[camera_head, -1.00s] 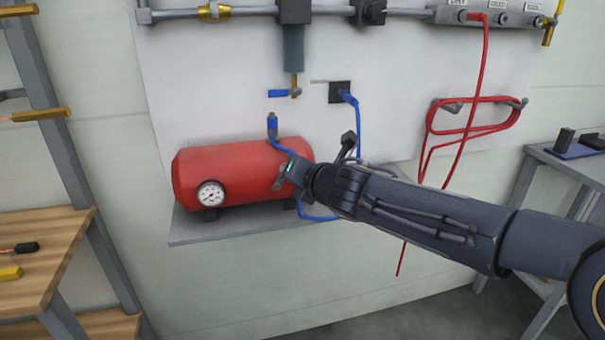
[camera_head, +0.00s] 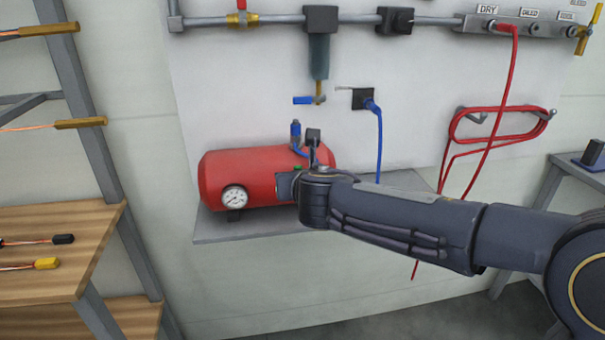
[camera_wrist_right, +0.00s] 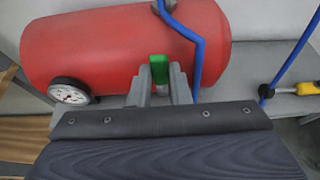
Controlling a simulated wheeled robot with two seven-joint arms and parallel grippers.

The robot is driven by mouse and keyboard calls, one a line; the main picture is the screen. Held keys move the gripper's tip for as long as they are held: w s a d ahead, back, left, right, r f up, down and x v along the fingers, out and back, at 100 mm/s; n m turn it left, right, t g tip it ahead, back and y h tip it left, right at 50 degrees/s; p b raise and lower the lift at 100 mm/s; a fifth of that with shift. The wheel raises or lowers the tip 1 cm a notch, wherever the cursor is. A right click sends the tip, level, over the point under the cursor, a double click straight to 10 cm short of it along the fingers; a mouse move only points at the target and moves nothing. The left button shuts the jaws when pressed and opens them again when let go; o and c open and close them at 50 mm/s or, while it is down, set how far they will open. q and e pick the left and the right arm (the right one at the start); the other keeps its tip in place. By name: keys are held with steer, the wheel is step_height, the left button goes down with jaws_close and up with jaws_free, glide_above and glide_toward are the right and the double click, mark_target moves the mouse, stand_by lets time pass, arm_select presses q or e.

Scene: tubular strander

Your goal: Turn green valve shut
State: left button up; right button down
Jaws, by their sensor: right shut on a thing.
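The green valve (camera_wrist_right: 159,70) shows in the right wrist view as a green handle at the front of the red tank (camera_wrist_right: 120,45). My right gripper (camera_wrist_right: 160,84) has its two fingers around the handle and is shut on it. In the head view a small bit of the green valve (camera_head: 298,169) shows beside my right gripper (camera_head: 288,184), at the right end of the red tank (camera_head: 250,172). The arm and wrist hide most of the valve there. My left gripper is not in view.
A round gauge (camera_head: 235,198) sits on the tank front. The tank stands on a grey shelf (camera_head: 225,229). A blue hose (camera_wrist_right: 198,60) runs close to the right finger. A blue lever (camera_head: 308,100) and a red hose (camera_head: 508,80) are above and right.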

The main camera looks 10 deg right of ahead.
steer(key=shift+f, duration=0.1)
stand_by(0.3)
steer(key=c, duration=1.3)
jaws_free()
steer(key=shift+c, duration=0.2)
steer(key=p+v, duration=0.1)
steer(key=v, duration=0.7)
steer(key=shift+w, duration=0.1)
